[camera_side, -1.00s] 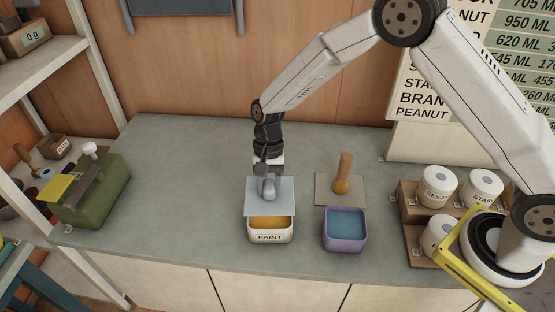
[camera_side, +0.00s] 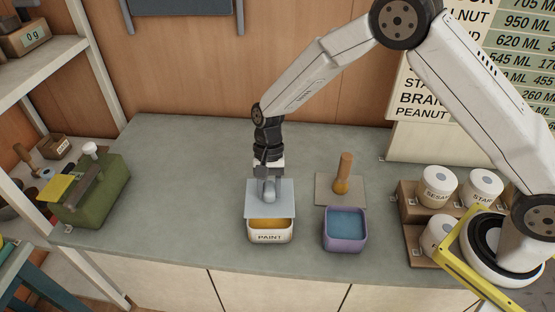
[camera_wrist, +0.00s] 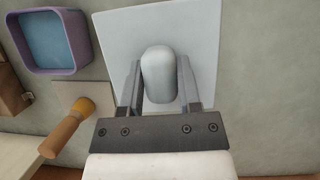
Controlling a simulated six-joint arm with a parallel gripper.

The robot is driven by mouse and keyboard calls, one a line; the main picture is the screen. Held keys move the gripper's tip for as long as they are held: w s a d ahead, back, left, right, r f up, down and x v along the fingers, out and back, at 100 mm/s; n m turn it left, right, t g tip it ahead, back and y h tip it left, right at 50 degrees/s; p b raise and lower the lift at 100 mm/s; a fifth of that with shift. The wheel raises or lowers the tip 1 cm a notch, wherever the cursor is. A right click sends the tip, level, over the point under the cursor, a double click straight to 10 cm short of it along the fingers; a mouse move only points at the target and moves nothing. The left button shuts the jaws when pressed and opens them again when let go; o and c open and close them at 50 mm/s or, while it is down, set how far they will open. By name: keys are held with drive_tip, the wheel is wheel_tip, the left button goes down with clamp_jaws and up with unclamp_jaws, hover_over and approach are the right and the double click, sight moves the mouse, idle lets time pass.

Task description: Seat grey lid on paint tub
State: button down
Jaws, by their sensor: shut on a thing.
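The grey lid (camera_side: 257,203) is a flat square plate with a rounded knob on top. My gripper (camera_side: 269,187) is shut on the lid's knob from above; in the wrist view the two fingers (camera_wrist: 159,85) stand on either side of the knob. The lid (camera_wrist: 205,35) hides what is below it there. The paint tub (camera_side: 270,237), white with a PAINT label and orange-yellow paint, stands under the lid. The lid covers its back part, while paint shows at the front. I cannot tell whether the lid touches the tub's rim.
A purple tub (camera_side: 345,242) with blue contents stands just right. Behind it a wooden-handled tool (camera_side: 344,172) stands on a flat tan plate (camera_side: 325,189). White jars (camera_side: 438,187) stand on a brown rack at right. A green box (camera_side: 98,195) is at left. The counter between is clear.

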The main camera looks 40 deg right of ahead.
sight(269, 201)
drive_tip(key=shift+f, duration=0.45)
drive_tip(key=shift+f, duration=0.7)
drive_tip(key=shift+f, duration=1.35)
idle(1.6)
drive_tip(key=shift+c, duration=1.1)
unclamp_jaws()
drive_tip(key=shift+v, duration=3.9)
